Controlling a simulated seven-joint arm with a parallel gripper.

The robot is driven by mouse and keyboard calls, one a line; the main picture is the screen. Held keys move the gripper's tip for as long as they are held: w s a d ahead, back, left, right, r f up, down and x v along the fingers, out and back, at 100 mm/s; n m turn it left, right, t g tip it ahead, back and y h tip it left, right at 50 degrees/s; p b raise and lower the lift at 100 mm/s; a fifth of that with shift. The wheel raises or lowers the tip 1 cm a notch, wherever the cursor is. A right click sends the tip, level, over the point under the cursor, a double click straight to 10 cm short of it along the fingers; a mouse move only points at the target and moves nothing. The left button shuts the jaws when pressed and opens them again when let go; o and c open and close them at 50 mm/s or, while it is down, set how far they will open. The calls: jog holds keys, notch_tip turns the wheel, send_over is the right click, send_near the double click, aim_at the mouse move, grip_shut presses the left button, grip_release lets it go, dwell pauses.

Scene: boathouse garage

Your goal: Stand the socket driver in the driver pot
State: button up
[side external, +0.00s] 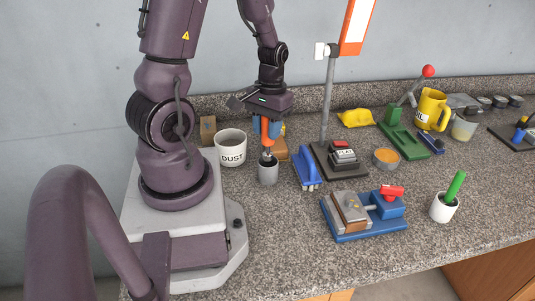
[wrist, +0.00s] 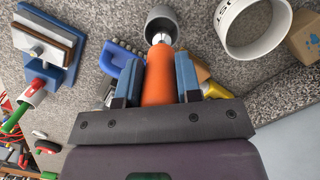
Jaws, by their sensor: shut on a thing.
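The socket driver has an orange handle (side external: 265,132) and a metal shaft pointing down. My gripper (side external: 268,133) is shut on the handle, with a blue finger on each side; the wrist view shows the same grip on the orange handle (wrist: 158,88). The driver is about upright. The driver pot, a grey cylinder (side external: 268,175), stands on the counter directly below my gripper. It also shows at the top of the wrist view (wrist: 161,14). The metal end is at the pot's mouth; its tip is hidden, and I cannot tell how deep it reaches.
A white DUST pot (side external: 231,148) stands close left of the grey pot. A blue brush (side external: 306,167) lies close to its right. A blue vise-like fixture (side external: 365,225) and a white pot with a green handle (side external: 442,208) are further right. The front counter is clear.

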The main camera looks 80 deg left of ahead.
aim_at(267, 154)
jog(key=shift+f, duration=2.75)
jog(key=shift+f, duration=0.1)
jog(key=o, duration=1)
jog(key=r, duration=0.8)
jog(key=w+a+r, duration=0.1)
jog(key=r, duration=0.3)
jog(key=d+r+m+t, duration=0.2)
jog(key=d+r+m, duration=0.1)
jog(key=d+r, duration=0.2)
jog(key=d+r+m+t, duration=0.2)
jog(key=d+r+m, duration=0.1)
jog(key=d+r, duration=0.2)
jog(key=d+r+m+t+y, duration=0.1)
jog(key=d+r+m+t, duration=0.1)
jog(key=d+r, duration=0.3)
jog(key=shift+s+d+m+t, duration=0.15)
jog(key=shift+s+d+m, duration=0.1)
jog(key=shift+d, duration=0.45)
jog(key=shift+s+d+m+t, duration=0.15)
jog(key=shift+d+m, duration=0.1)
jog(key=shift+d, duration=0.45)
